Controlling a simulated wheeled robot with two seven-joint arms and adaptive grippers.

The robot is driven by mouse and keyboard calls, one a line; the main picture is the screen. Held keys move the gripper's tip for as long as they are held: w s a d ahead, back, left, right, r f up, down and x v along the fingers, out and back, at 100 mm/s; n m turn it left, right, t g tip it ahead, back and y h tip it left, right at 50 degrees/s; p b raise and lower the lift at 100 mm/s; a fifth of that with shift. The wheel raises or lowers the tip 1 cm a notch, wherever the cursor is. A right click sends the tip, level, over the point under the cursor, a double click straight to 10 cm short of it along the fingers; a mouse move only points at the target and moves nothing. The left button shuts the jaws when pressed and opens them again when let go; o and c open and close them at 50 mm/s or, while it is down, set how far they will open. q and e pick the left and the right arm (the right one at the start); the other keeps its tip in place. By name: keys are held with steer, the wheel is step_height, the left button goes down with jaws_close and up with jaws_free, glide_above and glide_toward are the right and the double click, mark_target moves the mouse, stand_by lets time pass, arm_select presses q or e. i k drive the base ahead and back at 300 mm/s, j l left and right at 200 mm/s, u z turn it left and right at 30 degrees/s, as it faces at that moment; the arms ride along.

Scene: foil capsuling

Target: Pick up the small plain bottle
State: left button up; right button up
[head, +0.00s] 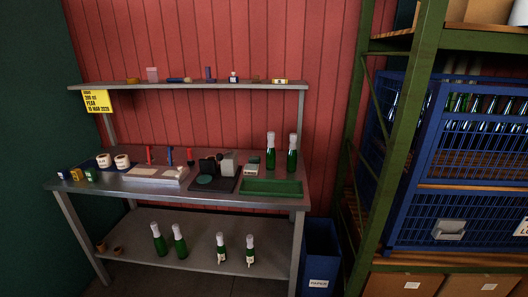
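Two plain green bottles with pale tops stand upright side by side at the right back of the workbench, a left one (270,155) and a right one (292,158). Two more green bottles without visible labels, one (159,243) and another (180,244), stand at the left of the lower shelf. To their right are two shorter-looking green bottles with pale labels, one (221,252) and another (250,254). I cannot tell for certain which is the small plain bottle. Neither gripper is in view.
The steel workbench (120,186) holds a green tray (271,188) in front of the upright bottles, a dark device (205,167), white tubs and small tools. A narrow shelf (200,86) hangs above. A blue bin (320,250) and a green rack (405,130) stand right.

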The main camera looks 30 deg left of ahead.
mark_target(271, 153)
steer(key=i+l+u, duration=0.2)
steer(key=i+u, duration=0.2)
steer(key=i+l+u, duration=0.35)
steer(key=i, duration=0.2)
